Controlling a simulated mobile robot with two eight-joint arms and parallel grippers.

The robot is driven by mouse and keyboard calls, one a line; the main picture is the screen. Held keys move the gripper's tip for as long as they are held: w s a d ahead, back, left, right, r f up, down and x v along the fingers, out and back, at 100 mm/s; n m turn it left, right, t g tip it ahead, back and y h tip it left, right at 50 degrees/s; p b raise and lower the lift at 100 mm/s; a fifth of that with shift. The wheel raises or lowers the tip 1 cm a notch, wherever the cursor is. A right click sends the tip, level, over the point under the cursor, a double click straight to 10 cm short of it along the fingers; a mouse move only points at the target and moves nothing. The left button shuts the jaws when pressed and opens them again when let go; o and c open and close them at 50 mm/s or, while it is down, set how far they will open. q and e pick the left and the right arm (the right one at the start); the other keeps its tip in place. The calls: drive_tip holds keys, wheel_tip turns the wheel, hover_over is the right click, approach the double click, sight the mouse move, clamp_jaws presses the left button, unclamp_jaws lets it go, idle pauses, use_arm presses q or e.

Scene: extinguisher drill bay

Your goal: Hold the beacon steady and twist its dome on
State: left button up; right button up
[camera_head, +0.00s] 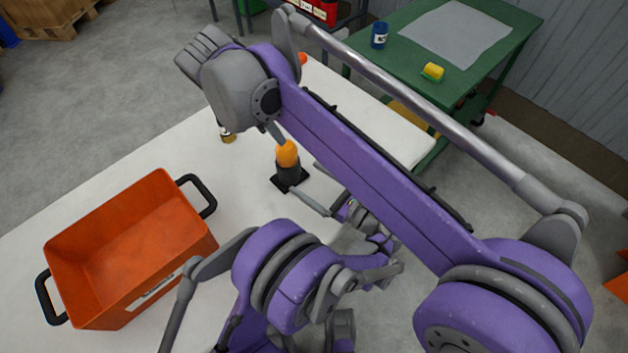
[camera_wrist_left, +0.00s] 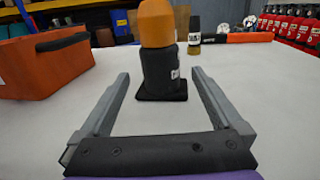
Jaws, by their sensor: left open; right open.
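The beacon's black body (camera_head: 288,171) stands upright on a square black base plate on the white table. It also shows in the left wrist view (camera_wrist_left: 162,68). The orange dome (camera_head: 287,153) sits on top of the body; its upper end is cut off in the left wrist view (camera_wrist_left: 156,22). I cannot tell how tightly it is seated. My left gripper (camera_wrist_left: 160,75) is open, its fingers low on either side of the beacon, with gaps to both sides. My right gripper (camera_head: 277,133) is open just above the dome, fingers pointing down, mostly hidden by its own arm.
An orange crate (camera_head: 190,225) with black handles stands on the table at left. A green bench (camera_head: 400,22) with a blue can (camera_head: 379,36) and yellow object (camera_head: 432,72) stands beyond.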

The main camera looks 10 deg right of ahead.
use_arm(q)
drive_tip(key=x, duration=1)
drive_tip(key=shift+w, duration=0.1)
